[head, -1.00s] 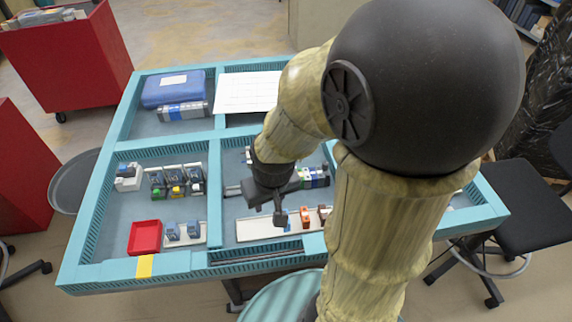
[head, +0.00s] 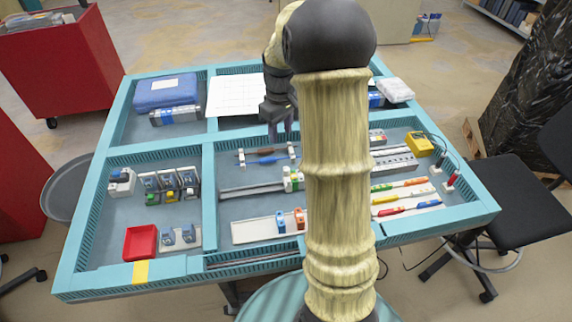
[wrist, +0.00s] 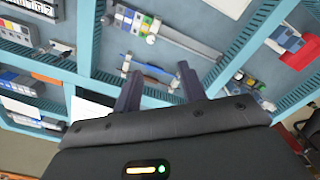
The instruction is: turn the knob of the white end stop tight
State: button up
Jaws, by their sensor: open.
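My gripper (head: 280,124) is open and empty above the far middle of the workbench, near the paper sheet. In the wrist view its two fingers (wrist: 159,86) stand apart with nothing between them. A cluster of small white and green blocks (head: 293,181) sits on a metal rail (head: 250,190); my arm hides what lies to its right. The wrist view shows the rail (wrist: 185,40) and the blocks (wrist: 130,20), with a pale round part (wrist: 151,40) beside them, possibly the end stop's knob. I cannot tell for sure which piece is the white end stop.
Brown and blue tools (head: 268,156) rest on white holders between gripper and rail. A white strip with blue and orange blocks (head: 265,229) lies in front. A red tray (head: 141,242), blue case (head: 165,92) and yellow box (head: 419,144) stand around. Raised teal dividers (head: 209,200) separate compartments.

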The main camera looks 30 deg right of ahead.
aim_at(286, 168)
jog(key=shift+w+d+r+n, duration=0.15)
jog(key=shift+w+d, duration=0.2)
jog(key=shift+d, duration=0.2)
jog(key=shift+w+d+f+n, duration=0.15)
jog(key=shift+w+d, duration=0.2)
jog(key=shift+d, duration=0.2)
notch_tip(286, 168, down, 17)
jog(key=shift+f+p, duration=0.1)
jog(key=shift+p, duration=0.9)
grip_shut()
